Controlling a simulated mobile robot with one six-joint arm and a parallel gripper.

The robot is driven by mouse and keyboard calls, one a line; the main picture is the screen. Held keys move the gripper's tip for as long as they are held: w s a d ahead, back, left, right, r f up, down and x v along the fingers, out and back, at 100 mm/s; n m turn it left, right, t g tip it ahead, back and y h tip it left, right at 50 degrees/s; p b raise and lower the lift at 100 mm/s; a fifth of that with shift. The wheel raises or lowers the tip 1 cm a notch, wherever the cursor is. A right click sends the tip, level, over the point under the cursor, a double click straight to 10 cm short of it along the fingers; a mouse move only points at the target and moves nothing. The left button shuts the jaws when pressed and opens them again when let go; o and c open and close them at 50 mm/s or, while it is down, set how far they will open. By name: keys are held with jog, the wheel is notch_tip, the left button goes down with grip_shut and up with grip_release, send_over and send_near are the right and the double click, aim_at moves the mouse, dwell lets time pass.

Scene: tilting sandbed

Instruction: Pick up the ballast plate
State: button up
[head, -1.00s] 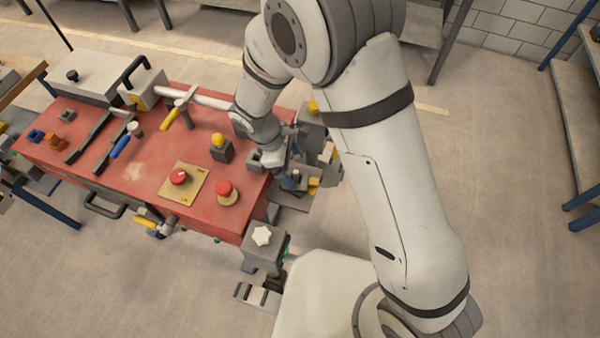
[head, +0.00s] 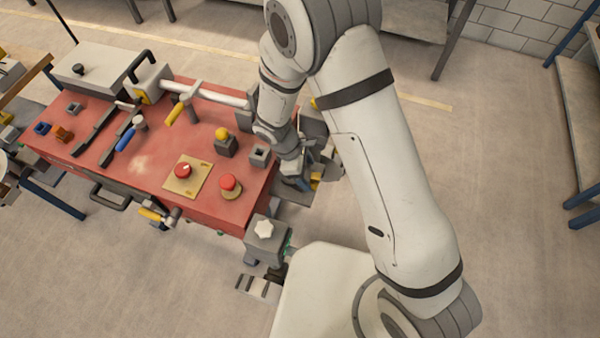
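My gripper (head: 298,182) points down at the right end of the red table (head: 135,190), just past its edge. It is small and dark here, partly covered by my arm, and its fingers cannot be made out. I cannot see whether it holds anything. I cannot pick out a ballast plate with certainty. Grey and yellow parts (head: 317,180) sit close beside the gripper, partly hidden behind my arm.
The red table carries a red knob on a tan plate (head: 183,172), a red button (head: 229,184), a yellow-topped block (head: 224,143) and a grey socket block (head: 259,153). A grey block with a white star knob (head: 265,236) stands off its front corner.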

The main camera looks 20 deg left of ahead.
jog(key=c, duration=0.6)
jog(key=shift+o, duration=0.2)
jog(key=shift+r, duration=0.15)
notch_tip(320, 180, up, 16)
jog(key=p, duration=0.3)
jog(key=shift+r+p, duration=0.15)
jog(key=shift+p, duration=0.2)
dwell(0.7)
